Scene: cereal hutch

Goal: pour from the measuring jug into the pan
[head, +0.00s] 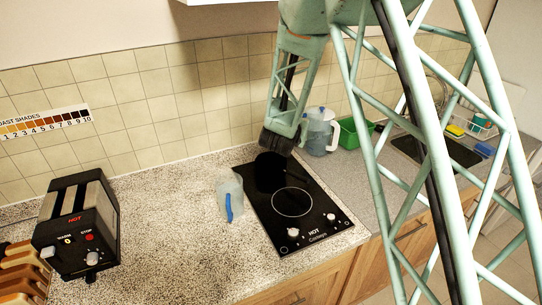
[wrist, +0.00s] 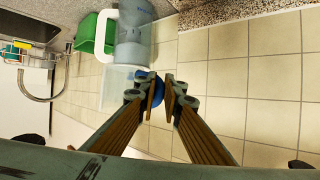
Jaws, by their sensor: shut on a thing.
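A clear measuring jug (head: 229,184) with a blue handle shows in the head view, just left of the black hob (head: 315,222). In the wrist view, my gripper (wrist: 162,92) has its fingertips close together on a small blue part (wrist: 157,88). A clear, pale vessel (wrist: 118,88) shows beside and behind that part. I cannot tell whether this vessel is the same jug. In the head view, my arm hides the fingertips. A dark shape (head: 271,172) is on the back of the hob; I cannot make out a pan clearly.
A grey-blue pitcher (head: 319,135) with a white handle stands behind the hob, beside a green bin (head: 350,132). A black toaster (head: 78,222) stands at the left. The sink (head: 435,150) is at the right. The speckled counter (head: 165,220) between toaster and jug is clear.

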